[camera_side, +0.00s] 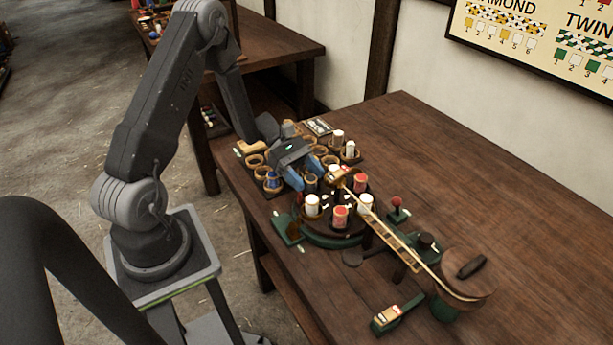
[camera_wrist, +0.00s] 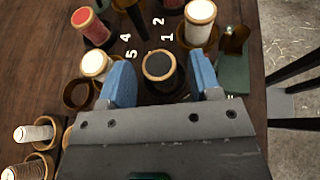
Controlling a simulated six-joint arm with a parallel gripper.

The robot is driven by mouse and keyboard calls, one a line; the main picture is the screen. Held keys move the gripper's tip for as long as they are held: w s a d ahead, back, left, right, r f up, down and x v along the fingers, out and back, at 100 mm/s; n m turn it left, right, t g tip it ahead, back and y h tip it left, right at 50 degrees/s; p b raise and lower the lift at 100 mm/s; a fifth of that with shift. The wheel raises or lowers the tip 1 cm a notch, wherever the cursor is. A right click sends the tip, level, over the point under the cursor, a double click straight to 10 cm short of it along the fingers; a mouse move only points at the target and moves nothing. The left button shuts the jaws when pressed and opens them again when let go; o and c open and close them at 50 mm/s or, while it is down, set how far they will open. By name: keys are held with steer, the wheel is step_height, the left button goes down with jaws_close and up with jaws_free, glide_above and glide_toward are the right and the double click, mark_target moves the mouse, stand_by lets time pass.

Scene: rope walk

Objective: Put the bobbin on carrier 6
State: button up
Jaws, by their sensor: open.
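A bobbin with a dark, nearly black top and a tan rim (camera_wrist: 158,64) stands upright between my fingers in the wrist view. It is at the carrier place between the marks 5 and 1, which fits carrier 6; its own number is not readable. In the side view it shows as a dark bobbin (camera_side: 310,184) on the braider's round plate. My gripper (camera_wrist: 161,72) is open, with one blue finger on each side of the bobbin and a gap visible on at least one side. It also shows in the side view (camera_side: 303,172), low over the plate's far left edge. The bobbin's foot is hidden.
White bobbins (camera_wrist: 200,12) (camera_wrist: 95,65) and a red bobbin (camera_wrist: 92,26) stand on neighbouring carriers, close to my fingers. A tray of ring holders with a blue bobbin (camera_side: 273,180) lies behind the plate. A braid runs to a wooden drum (camera_side: 468,275). The table's right side is clear.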

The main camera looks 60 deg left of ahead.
steer(key=v, duration=1.1)
steer(key=s+d+r+m+g+y, duration=0.3)
steer(key=d+r+m+y, duration=0.5)
steer(key=d+r, duration=0.4)
steer(key=s+d+r+m+t+y, duration=0.5)
steer(key=s+d+r+m+t, duration=0.1)
steer(key=s+m, duration=0.5)
steer(key=shift+d+r+m, duration=0.5)
steer(key=shift+d+m, duration=0.1)
steer(key=shift+d, duration=0.65)
steer(key=shift+w+r, duration=0.1)
steer(key=shift+r, duration=2.45)
